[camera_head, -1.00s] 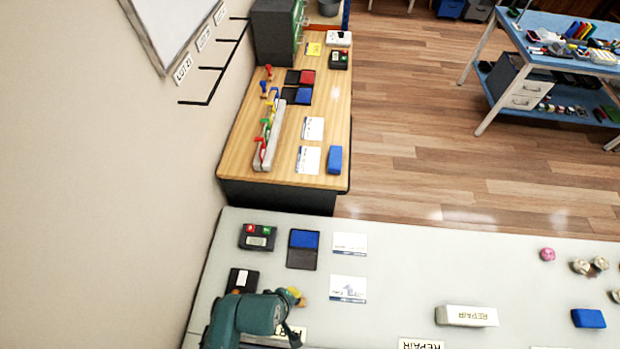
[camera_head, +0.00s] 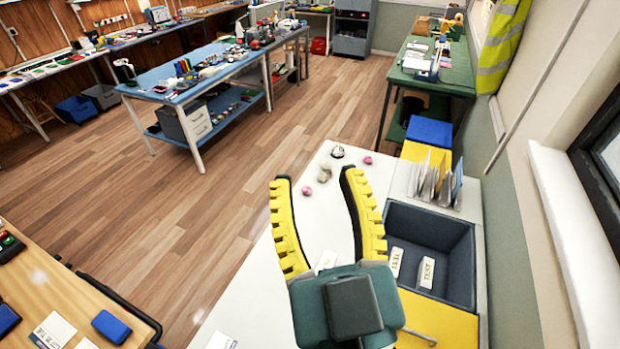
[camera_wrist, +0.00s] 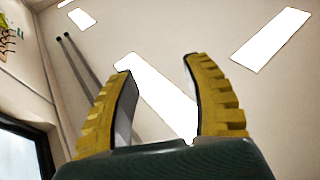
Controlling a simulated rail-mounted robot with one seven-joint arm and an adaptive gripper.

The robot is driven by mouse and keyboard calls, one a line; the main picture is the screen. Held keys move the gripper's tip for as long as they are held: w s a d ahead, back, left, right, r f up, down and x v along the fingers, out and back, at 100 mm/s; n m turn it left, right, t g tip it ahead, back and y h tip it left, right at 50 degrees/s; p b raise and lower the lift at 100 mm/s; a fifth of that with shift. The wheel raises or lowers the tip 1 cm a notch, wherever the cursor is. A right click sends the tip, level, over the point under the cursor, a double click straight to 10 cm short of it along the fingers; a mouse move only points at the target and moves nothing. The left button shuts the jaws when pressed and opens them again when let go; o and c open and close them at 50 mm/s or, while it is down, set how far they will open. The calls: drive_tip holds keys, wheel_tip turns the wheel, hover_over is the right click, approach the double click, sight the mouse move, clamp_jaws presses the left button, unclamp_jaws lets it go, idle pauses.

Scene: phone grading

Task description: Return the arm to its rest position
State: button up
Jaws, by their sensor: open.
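My gripper (camera_head: 315,185) is in the lower middle of the head view, raised above the white table (camera_head: 303,232). Its two yellow, ribbed fingers are spread wide with nothing between them. In the wrist view my gripper (camera_wrist: 158,70) is also open and empty, pointing up toward the ceiling (camera_wrist: 215,25) and its bright light panels (camera_wrist: 272,40). Part of the white table is hidden behind my gripper.
A dark grey bin (camera_head: 462,262) holding white TEST blocks stands right of my gripper. Small pink and pale items (camera_head: 325,172) lie between the fingers' lines of sight. A window (camera_head: 602,150) is at far right. Wood floor (camera_head: 200,200) is open at left.

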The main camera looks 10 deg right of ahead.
drive_tip(key=shift+s+d+r+m+t, duration=0.3)
drive_tip(key=shift+s+d+r, duration=0.25)
drive_tip(key=shift+r, duration=0.25)
wheel_tip(320, 180, up, 13)
drive_tip(key=p, duration=1.2)
drive_tip(key=shift+f+p, duration=0.2)
drive_tip(key=shift+p, duration=0.15)
drive_tip(key=shift+w, duration=0.1)
